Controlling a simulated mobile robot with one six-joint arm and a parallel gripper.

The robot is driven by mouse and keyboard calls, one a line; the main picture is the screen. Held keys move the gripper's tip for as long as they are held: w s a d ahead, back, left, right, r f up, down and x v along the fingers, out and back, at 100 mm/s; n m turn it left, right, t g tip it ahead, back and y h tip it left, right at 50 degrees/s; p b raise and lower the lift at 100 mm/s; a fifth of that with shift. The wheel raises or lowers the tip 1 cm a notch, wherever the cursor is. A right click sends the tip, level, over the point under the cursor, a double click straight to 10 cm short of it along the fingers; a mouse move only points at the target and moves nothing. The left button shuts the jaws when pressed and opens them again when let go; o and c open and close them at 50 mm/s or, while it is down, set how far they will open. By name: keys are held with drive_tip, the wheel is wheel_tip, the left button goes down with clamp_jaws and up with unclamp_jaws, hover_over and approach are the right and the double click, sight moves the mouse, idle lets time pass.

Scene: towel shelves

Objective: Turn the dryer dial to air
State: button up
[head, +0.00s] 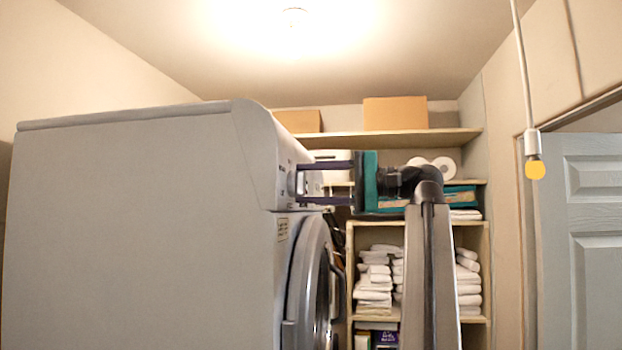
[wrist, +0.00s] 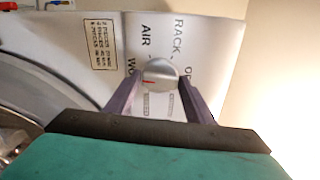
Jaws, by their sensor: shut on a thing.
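The dryer (head: 140,190) is the large grey machine at the left in the head view. Its round silver dial (wrist: 160,72) is on the control panel in the wrist view, with a red mark on its lower left side. The printed word AIR (wrist: 147,38) sits above and left of the dial, RACK is above it, and a partly hidden word starting WO is at the left. My gripper (head: 299,184) reaches in from the right and is shut on the dial, with one finger on each side. The red mark points away from AIR, to the left and slightly down.
The round dryer door (head: 310,285) is below the panel. Shelves behind hold cardboard boxes (head: 395,113), white towels (head: 374,280) and paper rolls. A lamp (head: 535,168) hangs at the right, before a pale blue door (head: 590,250).

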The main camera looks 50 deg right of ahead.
drive_tip(key=m+p, duration=0.2)
drive_tip(key=m, duration=0.8)
drive_tip(key=shift+f+m, duration=0.1)
drive_tip(key=shift+m, duration=0.2)
idle(0.4)
drive_tip(key=o, duration=0.9)
drive_tip(key=shift+s, duration=0.1)
drive_tip(key=b+v, duration=0.5)
drive_tip(key=v, duration=0.8)
drive_tip(key=shift+s+d+b, duration=0.2)
drive_tip(key=shift+s+b, duration=0.15)
